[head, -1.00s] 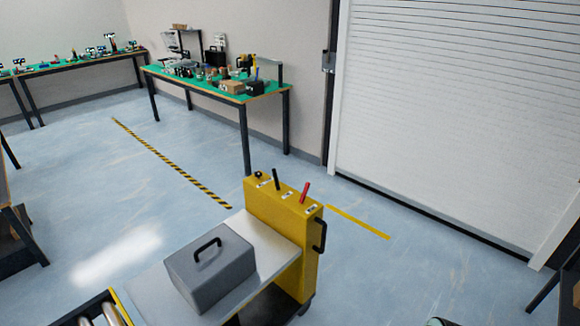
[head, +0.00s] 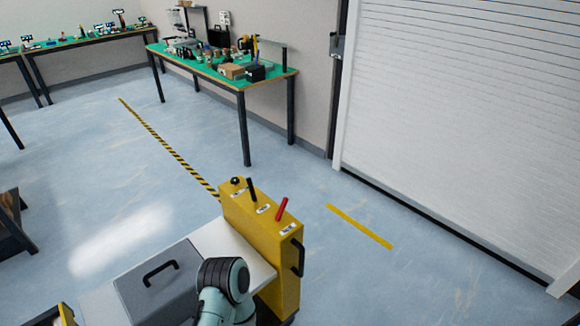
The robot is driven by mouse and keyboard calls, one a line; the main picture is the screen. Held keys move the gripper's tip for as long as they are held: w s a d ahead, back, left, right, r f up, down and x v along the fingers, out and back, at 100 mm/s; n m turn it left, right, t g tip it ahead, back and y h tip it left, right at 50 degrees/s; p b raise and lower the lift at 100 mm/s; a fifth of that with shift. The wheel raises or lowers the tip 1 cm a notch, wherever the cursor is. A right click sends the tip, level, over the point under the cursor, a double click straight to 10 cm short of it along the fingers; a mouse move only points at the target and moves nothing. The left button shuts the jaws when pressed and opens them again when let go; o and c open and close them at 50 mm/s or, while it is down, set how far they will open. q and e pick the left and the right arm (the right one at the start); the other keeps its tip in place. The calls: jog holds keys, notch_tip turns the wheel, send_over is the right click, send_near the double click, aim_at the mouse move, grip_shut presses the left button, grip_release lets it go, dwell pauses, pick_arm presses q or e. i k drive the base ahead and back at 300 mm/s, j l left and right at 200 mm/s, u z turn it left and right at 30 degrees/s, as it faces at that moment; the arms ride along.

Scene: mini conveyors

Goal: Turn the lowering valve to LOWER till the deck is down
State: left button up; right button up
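A yellow control box (head: 262,240) stands at the end of a pale grey deck (head: 235,243). The deck is raised above the floor. A grey case with a black handle (head: 150,290) lies on it. Part of one of my arms covers the near part of the deck. Neither gripper shows.
A black side handle (head: 298,257) sticks out of the control box. A green-topped workbench (head: 205,70) with many items stands behind. A closed roller shutter (head: 460,110) is on the right. The floor between is clear, with a striped line (head: 170,150) and a yellow strip (head: 358,226).

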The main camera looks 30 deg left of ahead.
aim_at(234, 180)
jog(key=i+l+z, duration=0.1)
jog(key=i+z, duration=0.3)
jog(key=i, duration=1.1)
jog(key=i+j+u, duration=0.1)
jog(key=i+u, duration=0.6)
jog(key=i, duration=0.15)
jog(key=i+l+u, duration=0.2)
jog(key=i+u, duration=0.15)
jog(key=i+j+u, duration=0.1)
jog(key=i+u, duration=0.75)
jog(key=i+l+u, duration=0.1)
jog(key=i+u, duration=0.3)
jog(key=i+j+u, duration=0.1)
jog(key=u, duration=0.3)
jog(key=i+u, duration=0.2)
jog(key=u, duration=0.2)
jog(key=i+u, duration=0.2)
jog(key=u, duration=0.15)
jog(key=i+l+u, duration=0.1)
jog(key=u, duration=0.3)
